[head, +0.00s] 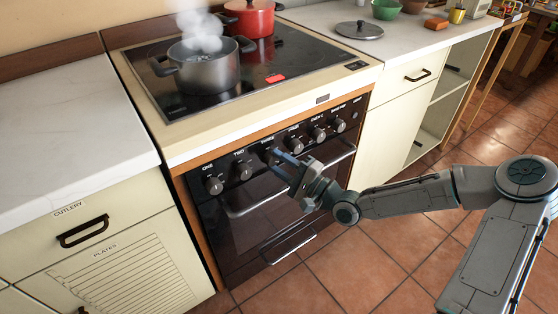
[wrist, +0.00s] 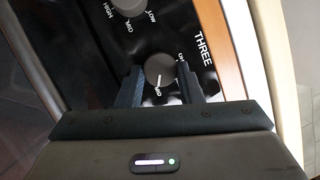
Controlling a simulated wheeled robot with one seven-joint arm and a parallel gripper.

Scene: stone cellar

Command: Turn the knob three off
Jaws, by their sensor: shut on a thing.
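The stove (head: 240,190) has a black front panel with a row of labelled knobs. Knob three (wrist: 160,71) is round and dark grey with a pale pointer line, under the label THREE in the wrist view. In that view its pointer is directed towards the lower mark, which is too small to read surely. My gripper (wrist: 162,84) has its two fingers on either side of knob three and is shut on it. In the head view my gripper (head: 281,160) reaches the panel below the THREE label and hides most of that knob.
A steaming grey pot (head: 204,68) and a red pot (head: 250,18) stand on the black cooktop. Neighbouring knob two (head: 243,171) and knob four (head: 294,144) are close on either side. Oven handles (head: 290,246) stick out below. The tiled floor in front is clear.

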